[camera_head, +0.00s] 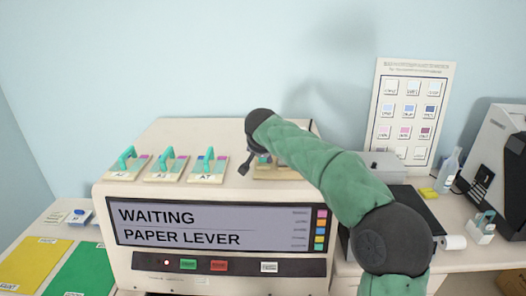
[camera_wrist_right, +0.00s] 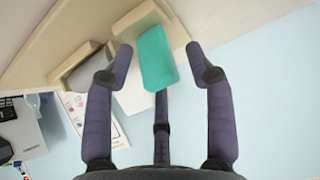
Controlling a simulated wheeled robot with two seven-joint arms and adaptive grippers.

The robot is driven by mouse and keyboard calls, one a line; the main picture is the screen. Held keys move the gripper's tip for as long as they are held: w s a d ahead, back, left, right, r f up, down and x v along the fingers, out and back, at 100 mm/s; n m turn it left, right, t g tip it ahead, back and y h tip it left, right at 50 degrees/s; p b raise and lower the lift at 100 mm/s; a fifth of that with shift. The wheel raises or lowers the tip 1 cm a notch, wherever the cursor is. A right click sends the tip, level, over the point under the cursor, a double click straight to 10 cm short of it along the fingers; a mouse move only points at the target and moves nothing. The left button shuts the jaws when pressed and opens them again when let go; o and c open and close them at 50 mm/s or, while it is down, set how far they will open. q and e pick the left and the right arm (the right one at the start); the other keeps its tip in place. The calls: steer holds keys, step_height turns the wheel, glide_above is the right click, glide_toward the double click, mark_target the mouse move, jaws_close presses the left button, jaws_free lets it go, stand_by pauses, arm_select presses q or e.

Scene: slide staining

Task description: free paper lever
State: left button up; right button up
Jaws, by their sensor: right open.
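A beige staining machine (camera_head: 125,195) has a screen (camera_head: 270,225) reading "WAITING PAPER LEVER". Three teal levers (camera_head: 127,156), (camera_head: 167,159), (camera_head: 208,160) stand on small labelled plates along its top. A fourth plate (camera_head: 272,174) farther right is mostly hidden by my right arm. My right gripper is over that plate; in the head view only a dark finger shows past the arm. In the right wrist view, my right gripper (camera_wrist_right: 160,55) is open, with a teal lever (camera_wrist_right: 158,62) between its spread fingers. I see no clear contact. My left gripper is out of view.
Yellow (camera_head: 38,262) and green (camera_head: 85,270) mats lie on the table at left. A colour chart (camera_head: 410,110) stands behind at right, near a clear bottle (camera_head: 448,170) and a grey machine (camera_head: 500,150). Green and red buttons sit below the screen.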

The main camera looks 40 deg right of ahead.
steer(key=v, duration=1.2)
stand_by(0.4)
